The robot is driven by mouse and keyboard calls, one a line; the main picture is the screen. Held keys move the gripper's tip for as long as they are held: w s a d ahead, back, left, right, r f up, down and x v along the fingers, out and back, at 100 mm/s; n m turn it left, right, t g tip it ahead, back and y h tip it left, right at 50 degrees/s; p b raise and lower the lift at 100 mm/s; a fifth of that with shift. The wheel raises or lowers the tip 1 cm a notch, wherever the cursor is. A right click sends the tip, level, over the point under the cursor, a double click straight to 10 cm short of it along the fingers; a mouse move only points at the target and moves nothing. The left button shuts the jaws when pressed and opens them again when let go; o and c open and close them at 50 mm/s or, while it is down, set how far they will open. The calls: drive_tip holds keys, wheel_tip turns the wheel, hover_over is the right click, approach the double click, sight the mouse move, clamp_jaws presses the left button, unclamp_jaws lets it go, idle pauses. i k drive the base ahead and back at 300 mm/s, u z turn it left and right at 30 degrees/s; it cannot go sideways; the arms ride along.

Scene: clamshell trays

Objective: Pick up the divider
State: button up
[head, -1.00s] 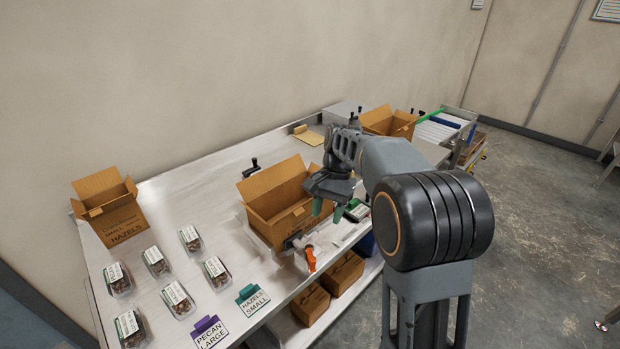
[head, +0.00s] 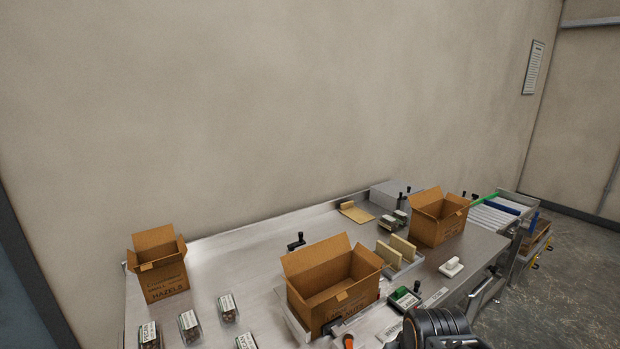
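Two thin tan panels, which look like dividers, stand upright side by side in a pale holder just right of the middle open carton (head: 352,298). The nearer panel is a divider (head: 388,256) and the one behind it is a second divider (head: 404,247). A flat tan piece (head: 357,214) with a small raised block lies at the back of the table; I cannot tell if it is a divider too. My gripper is out of the picture; only a dark rounded part of my arm shows at the bottom edge, right of centre.
A hazels carton (head: 160,279) stands at the left and another open carton (head: 437,229) at the right. Several clamshell trays sit front left. A white handled block (head: 451,267) lies near the right edge. A roller conveyor (head: 497,212) is beyond. The table's back left is clear.

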sight(386, 253)
drive_tip(key=u, duration=0.1)
drive_tip(key=k, duration=0.95)
drive_tip(key=z, duration=0.9)
drive_tip(key=i, duration=0.9)
drive_tip(key=u, duration=0.5)
drive_tip(key=i, duration=0.75)
drive_tip(key=u, duration=0.65)
